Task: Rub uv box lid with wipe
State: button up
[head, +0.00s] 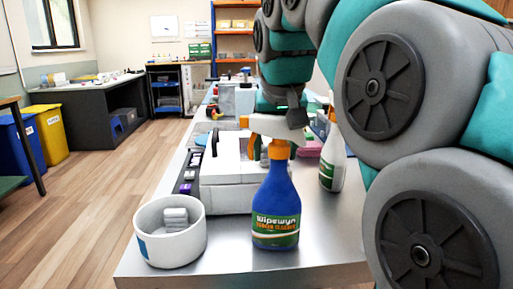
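A white box (228,188) with a pale lid and a dark handle on its left stands mid-table; it looks like the uv box, its lid seemingly down. Its right part is hidden by a blue spray bottle (276,205). No wipe is clearly seen; folded grey pieces (176,218) lie in a white round tub (150,247) at the front left.
A white spray bottle (332,160) stands right of the blue one, beside my arm. Small dark and purple items (186,187) line the table's left edge. More items crowd the far table. Bare metal tabletop (235,262) shows at the front. Yellow bin (50,135) stands far left.

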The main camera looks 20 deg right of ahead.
jog(key=shift+s+d+f, duration=0.1)
jog(key=shift+s+d, duration=0.05)
jog(key=shift+d, duration=0.2)
jog(key=shift+a, duration=0.15)
jog(key=shift+w+a, duration=0.3)
jog(key=shift+a, duration=0.55)
jog(key=shift+w+a, duration=0.3)
jog(key=shift+a, duration=0.5)
jog(key=shift+w+a, duration=0.35)
jog(key=shift+a, duration=0.75)
jog(key=shift+w+a, duration=0.4)
jog(key=shift+a, duration=0.7)
jog(key=shift+w+a, duration=0.35)
jog(key=shift+a, duration=0.75)
jog(key=shift+w+d+p, duration=0.25)
jog(key=shift+w+p, duration=0.15)
jog(key=shift+w, duration=0.15)
jog(key=shift+s+d, duration=0.55)
jog(key=shift+d, duration=1.1)
jog(key=shift+s+d, duration=0.55)
jog(key=shift+d, duration=1.1)
jog(key=shift+s+d, duration=0.55)
jog(key=shift+d, duration=1.2)
